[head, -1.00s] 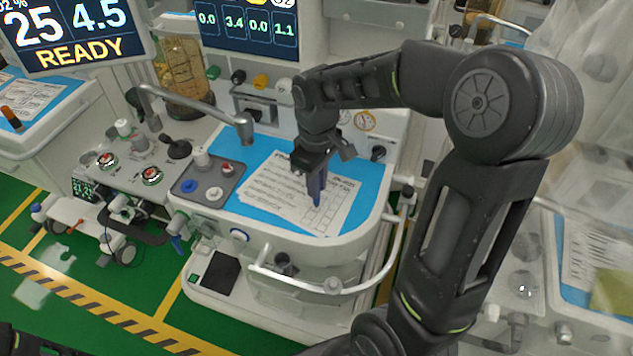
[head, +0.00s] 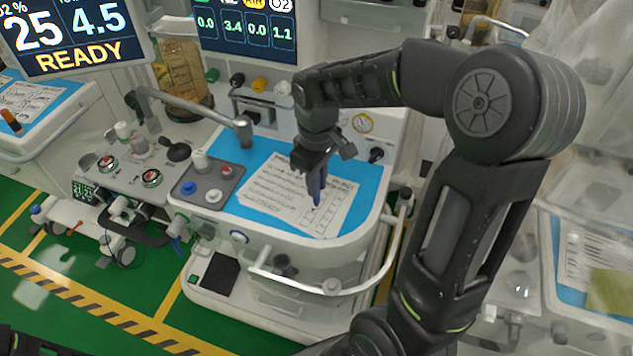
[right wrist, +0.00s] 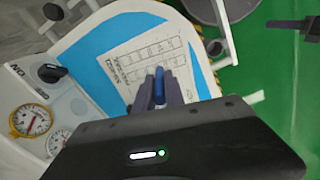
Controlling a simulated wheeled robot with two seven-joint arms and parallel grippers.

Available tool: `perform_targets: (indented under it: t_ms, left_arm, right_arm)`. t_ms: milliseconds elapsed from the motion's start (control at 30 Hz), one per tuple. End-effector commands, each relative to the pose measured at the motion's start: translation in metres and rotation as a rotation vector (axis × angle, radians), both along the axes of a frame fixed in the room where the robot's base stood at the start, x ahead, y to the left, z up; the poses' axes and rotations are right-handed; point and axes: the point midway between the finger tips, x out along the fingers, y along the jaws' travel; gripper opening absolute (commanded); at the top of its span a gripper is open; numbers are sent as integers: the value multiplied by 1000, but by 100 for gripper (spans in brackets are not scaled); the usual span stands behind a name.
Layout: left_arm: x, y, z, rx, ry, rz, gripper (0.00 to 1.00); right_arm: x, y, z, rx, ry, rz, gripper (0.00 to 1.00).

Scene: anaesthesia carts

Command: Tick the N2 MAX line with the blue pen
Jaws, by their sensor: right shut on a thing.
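My right gripper (head: 314,186) is shut on the blue pen (right wrist: 159,86) and holds it tip down over the paper checklist (head: 280,195). The pen tip is at the right part of the sheet, near its column of boxes; I cannot tell whether it touches. In the right wrist view the sheet (right wrist: 140,60) shows a grid of boxes beyond the fingers. The print is too small to pick out the N2 MAX line. My left gripper is not in view.
The sheet lies on a blue mat (head: 368,185) on the cart top. A grey tray with knobs (head: 208,185) and a metal arm (head: 190,105) stand to its left. A white rail (head: 330,290) runs along the front. Gauges and knobs line the back.

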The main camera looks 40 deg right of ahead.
Motion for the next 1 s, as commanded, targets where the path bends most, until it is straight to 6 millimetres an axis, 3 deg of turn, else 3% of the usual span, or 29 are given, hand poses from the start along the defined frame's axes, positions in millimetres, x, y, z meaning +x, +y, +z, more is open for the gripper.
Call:
perform_targets:
  t_ms: [33, 533, 1000]
  left_arm:
    - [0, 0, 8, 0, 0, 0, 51]
    - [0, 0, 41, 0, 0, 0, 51]
    - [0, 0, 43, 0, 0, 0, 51]
  right_arm:
    - [0, 0, 9, 0, -1, 0, 0]
    - [0, 0, 52, 1, -2, 0, 0]
    - [0, 0, 56, 0, -2, 0, 0]
